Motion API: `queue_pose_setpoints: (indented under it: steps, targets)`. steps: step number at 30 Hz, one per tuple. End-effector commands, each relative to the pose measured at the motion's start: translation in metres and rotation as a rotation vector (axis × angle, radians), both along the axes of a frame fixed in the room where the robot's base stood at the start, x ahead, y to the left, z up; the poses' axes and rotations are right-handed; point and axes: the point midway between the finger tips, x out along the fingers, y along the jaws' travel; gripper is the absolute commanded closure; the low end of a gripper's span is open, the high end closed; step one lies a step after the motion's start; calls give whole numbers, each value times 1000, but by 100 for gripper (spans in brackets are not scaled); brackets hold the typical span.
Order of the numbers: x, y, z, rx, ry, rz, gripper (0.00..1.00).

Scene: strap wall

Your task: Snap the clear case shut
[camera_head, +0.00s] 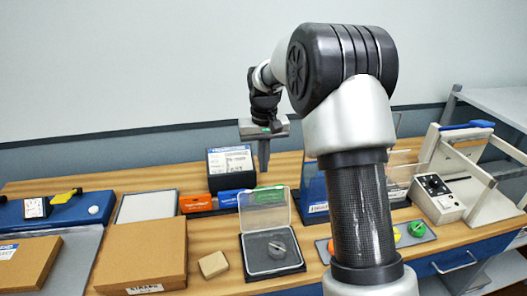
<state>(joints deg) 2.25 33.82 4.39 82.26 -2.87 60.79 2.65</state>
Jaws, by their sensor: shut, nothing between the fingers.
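The clear case (270,248) stands open on the wooden table, with its transparent lid (264,208) raised upright at the back. A small round grey item lies in its dark base. My gripper (264,165) is shut and empty, pointing down above the far part of the table. In the picture it shows above and behind the raised lid, apart from it. My arm hides part of the table to the right of the case.
A cardboard box (146,255) and a small wooden block (213,264) are left of the case. A dark box (231,168) and orange, blue and green items stand behind it. A tray with coloured round pieces (416,229) and a control box (437,198) are to the right.

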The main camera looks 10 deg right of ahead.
Motion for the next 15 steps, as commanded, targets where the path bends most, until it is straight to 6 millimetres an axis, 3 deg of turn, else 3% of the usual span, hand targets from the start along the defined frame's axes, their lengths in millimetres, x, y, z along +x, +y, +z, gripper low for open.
queue_pose_setpoints:
  steps: [5,7,15]
  targets:
    - [1,0,-38,0,5,1,100]
    - [-12,0,-27,0,-3,1,100]
    - [-35,0,-22,0,0,0,100]
